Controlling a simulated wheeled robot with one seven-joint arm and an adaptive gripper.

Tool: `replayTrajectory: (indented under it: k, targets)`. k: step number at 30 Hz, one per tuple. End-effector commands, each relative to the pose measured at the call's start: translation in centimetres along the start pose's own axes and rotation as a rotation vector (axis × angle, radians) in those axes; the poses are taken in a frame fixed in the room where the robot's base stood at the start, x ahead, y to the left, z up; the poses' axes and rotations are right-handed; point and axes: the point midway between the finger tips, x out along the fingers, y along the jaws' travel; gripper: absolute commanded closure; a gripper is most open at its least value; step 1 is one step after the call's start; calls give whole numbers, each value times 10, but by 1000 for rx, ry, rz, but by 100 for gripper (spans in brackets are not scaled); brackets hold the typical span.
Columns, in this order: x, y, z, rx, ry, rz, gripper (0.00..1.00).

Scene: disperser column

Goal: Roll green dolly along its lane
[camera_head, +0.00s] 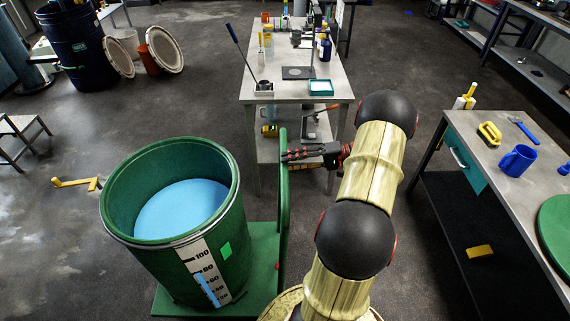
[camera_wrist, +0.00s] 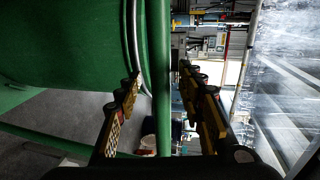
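The green dolly (camera_head: 258,268) stands on the floor at the lower middle of the head view. Its upright green push handle (camera_head: 284,205) rises at the dolly's right side and shows as a green bar in the wrist view (camera_wrist: 161,60). A green drum (camera_head: 170,265) with blue liquid (camera_head: 180,208) and a level scale stands upright on the dolly. My gripper (camera_head: 288,154) is at the upper part of the handle, coming from the right. In the wrist view its two fingers are apart, with the bar between them and gaps visible. The dolly's wheels are hidden.
A grey workbench (camera_head: 262,92) with bottles and a stand is just beyond the handle. A second bench (camera_head: 480,142) with a blue mug (camera_head: 516,160) is at the right. Floor (camera_head: 75,140) at the left is largely free.

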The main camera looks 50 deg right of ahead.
Motion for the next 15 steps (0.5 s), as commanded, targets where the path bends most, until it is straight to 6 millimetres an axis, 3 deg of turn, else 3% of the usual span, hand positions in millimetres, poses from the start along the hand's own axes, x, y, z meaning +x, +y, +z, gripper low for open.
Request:
replayTrajectory:
  k: [9, 15]
  targets:
    - [-66, 1, -1, 0, 4, 0, 61]
    - [-89, 1, 0, 1, 2, -1, 61]
